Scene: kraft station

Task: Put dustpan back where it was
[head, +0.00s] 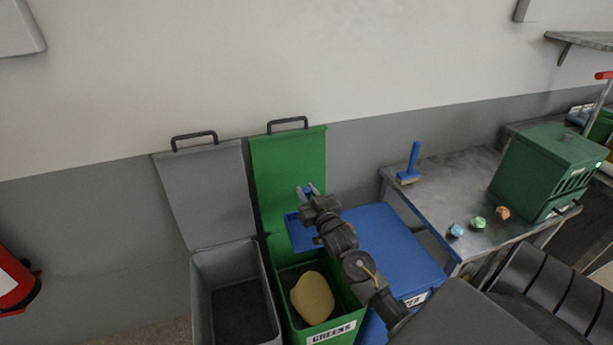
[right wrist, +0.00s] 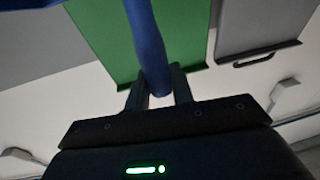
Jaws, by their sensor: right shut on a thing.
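The blue dustpan (head: 300,234) is held by my right gripper (head: 310,193), over the open green bin in the head view. In the right wrist view its blue handle (right wrist: 149,45) runs between the two fingers of the right gripper (right wrist: 158,88), which are shut on it. Most of the pan is hidden behind my arm in the head view. A blue hand brush (head: 413,165) stands on the grey metal table (head: 440,200), its handle upright. My left gripper is not in view.
The open green bin (head: 345,335), labelled GREENS, holds a yellowish lump (head: 312,298). An open grey bin (head: 200,290) stands left, a closed blue bin (head: 395,245) right. A green box (head: 545,165) and three small crumpled pieces (head: 479,222) are on the table. Bare table surrounds the brush.

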